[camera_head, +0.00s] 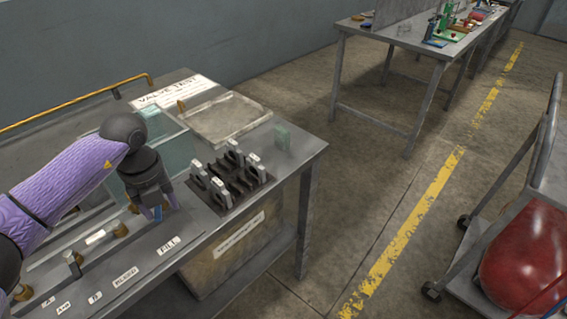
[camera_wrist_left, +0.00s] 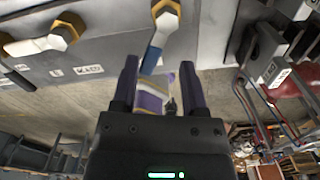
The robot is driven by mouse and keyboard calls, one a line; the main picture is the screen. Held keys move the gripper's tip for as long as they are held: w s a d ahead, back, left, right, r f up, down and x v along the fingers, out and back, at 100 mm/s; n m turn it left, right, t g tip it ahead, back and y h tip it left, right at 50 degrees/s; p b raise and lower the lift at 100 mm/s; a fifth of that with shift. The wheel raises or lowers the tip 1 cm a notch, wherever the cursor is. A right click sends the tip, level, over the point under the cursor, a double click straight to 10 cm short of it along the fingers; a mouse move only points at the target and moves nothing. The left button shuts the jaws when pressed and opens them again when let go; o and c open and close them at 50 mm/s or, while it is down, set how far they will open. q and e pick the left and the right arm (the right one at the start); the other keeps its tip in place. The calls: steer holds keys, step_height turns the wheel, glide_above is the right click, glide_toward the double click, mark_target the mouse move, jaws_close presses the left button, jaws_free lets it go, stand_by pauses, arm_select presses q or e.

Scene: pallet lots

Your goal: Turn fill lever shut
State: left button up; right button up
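The fill lever (camera_wrist_left: 157,46) shows in the left wrist view as a blue handle on a brass valve fitting. Its free end lies between the two fingertips of my left gripper (camera_wrist_left: 158,64), with gaps showing on both sides. In the head view my left gripper (camera_head: 159,211) points down at the bench panel behind the FILL label (camera_head: 168,245), and it hides most of the lever. The fingers stand apart. My right gripper is in neither view.
Another brass valve with a pale lever (camera_head: 96,237) sits left of the gripper. A black rack with several upright grey pieces (camera_head: 231,180) stands close on the right. A shallow tray (camera_head: 224,118) lies behind. A red-loaded cart (camera_head: 525,255) stands across the floor.

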arm_select(q)
step_height(320, 180, up, 10)
steer(key=p, duration=0.3)
steer(key=d+f+m+t+h, duration=0.1)
steer(key=d+f+m+h, duration=0.15)
steer(key=d+h, duration=0.8)
steer(key=d+r+n+t+h, duration=0.1)
steer(key=d+r+t+h, duration=0.1)
steer(key=d, duration=0.4)
steer(key=d+r+n+t+h, duration=0.2)
steer(key=d+h, duration=0.1)
steer(key=d, duration=0.3)
steer(key=shift+d+r+t+h+p, duration=0.3)
steer(key=shift+h+p, duration=0.05)
steer(key=shift+p, duration=0.05)
steer(key=shift+s, duration=0.1)
